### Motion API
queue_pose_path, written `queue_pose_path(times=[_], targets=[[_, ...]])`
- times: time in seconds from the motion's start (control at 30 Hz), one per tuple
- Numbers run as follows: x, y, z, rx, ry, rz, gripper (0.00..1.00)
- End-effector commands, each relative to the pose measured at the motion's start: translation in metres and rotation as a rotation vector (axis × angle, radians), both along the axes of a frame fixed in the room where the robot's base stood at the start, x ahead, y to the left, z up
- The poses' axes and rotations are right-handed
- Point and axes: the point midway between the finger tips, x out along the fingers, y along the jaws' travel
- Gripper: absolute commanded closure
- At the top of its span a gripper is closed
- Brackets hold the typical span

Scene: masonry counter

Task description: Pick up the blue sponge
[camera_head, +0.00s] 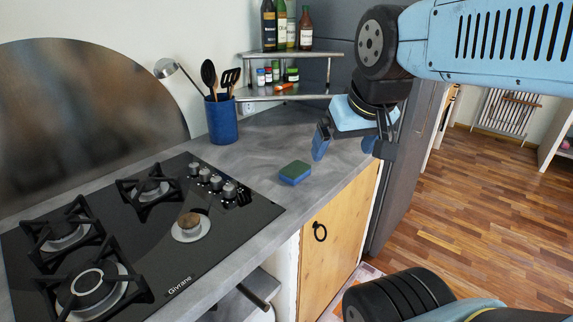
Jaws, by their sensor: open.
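The blue sponge (294,178) lies flat on the grey counter (258,158), to the right of the cooktop. Its top is dark green and its sides are blue. My gripper (343,148) is above the counter, up and to the right of the sponge in the picture. Its jaws are open, with blue fingertips spread apart and nothing between them. The gripper is apart from the sponge, and the sponge is in full view.
A blue utensil crock (221,120) stands behind. A corner shelf (290,92) holds bottles and jars. Counter around the sponge is clear; its front edge is close.

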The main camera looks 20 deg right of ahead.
Motion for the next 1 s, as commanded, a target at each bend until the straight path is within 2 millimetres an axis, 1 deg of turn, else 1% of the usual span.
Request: queue_pose_path(times=[0.47,0.5,0.63,0.77,1.0], targets=[[0.0,0.0,0.0,0.0,0.0,0.0,0.04],[0.0,0.0,0.0,0.0,0.0,0.0,0.01],[0.004,0.0,0.001,-0.016,0.006,0.027,0.01],[0.019,-0.002,0.001,-0.076,0.032,0.127,0.01],[0.063,-0.004,-0.003,-0.252,0.104,0.432,0.01]])
